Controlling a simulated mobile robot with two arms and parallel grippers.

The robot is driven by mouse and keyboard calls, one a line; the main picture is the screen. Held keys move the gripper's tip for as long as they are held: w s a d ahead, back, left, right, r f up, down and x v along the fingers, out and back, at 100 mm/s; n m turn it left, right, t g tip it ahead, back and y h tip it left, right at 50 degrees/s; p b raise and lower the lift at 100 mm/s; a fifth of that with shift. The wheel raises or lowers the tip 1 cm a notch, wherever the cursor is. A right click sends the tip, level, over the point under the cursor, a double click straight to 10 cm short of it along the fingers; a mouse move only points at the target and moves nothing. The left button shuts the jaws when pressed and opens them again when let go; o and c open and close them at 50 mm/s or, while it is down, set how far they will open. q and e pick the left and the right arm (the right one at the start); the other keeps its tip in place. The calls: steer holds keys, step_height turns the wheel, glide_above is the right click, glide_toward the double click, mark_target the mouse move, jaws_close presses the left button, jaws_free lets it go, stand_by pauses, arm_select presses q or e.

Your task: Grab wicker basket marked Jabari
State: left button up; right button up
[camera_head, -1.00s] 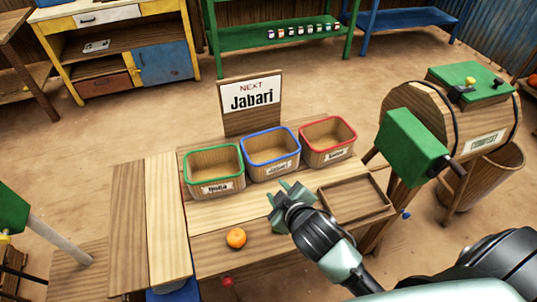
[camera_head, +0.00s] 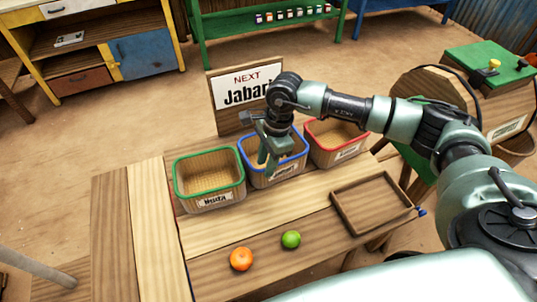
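Three wicker baskets stand in a row on the wooden table. The blue-rimmed basket (camera_head: 287,172) is in the middle; its front label is too small to read surely. The green-rimmed basket (camera_head: 209,190) is at left and the red-rimmed basket (camera_head: 347,150) at right. A sign (camera_head: 232,90) behind them reads "NEXT Jabari". My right gripper (camera_head: 268,160) points down at the blue-rimmed basket, its fingers at the basket's left part. Whether they grip the rim is unclear. My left gripper is not in view.
An orange (camera_head: 241,259) and a lime (camera_head: 291,239) lie on the table front. An empty wooden tray (camera_head: 344,219) is at right, near a green-topped wooden machine (camera_head: 490,70). The table's left boards are clear.

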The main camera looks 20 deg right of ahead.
steer(key=d, duration=0.1)
steer(key=d+h, duration=0.1)
steer(key=d, duration=0.1)
steer(key=w+d+h, duration=0.1)
steer(key=d, duration=0.1)
steer(key=shift+d+f, duration=0.1)
steer(key=shift+d, duration=0.1)
steer(key=shift+s+d+f, duration=0.1)
steer(key=shift+d+f, duration=0.1)
steer(key=shift+d, duration=0.1)
steer(key=p, duration=0.2)
glide_above(282, 179)
steer(key=f, duration=0.6)
steer(key=shift+d+f, duration=0.2)
steer(key=shift+w+f, duration=0.2)
steer(key=shift+f, duration=0.15)
steer(key=shift+c, duration=0.3)
jaws_close()
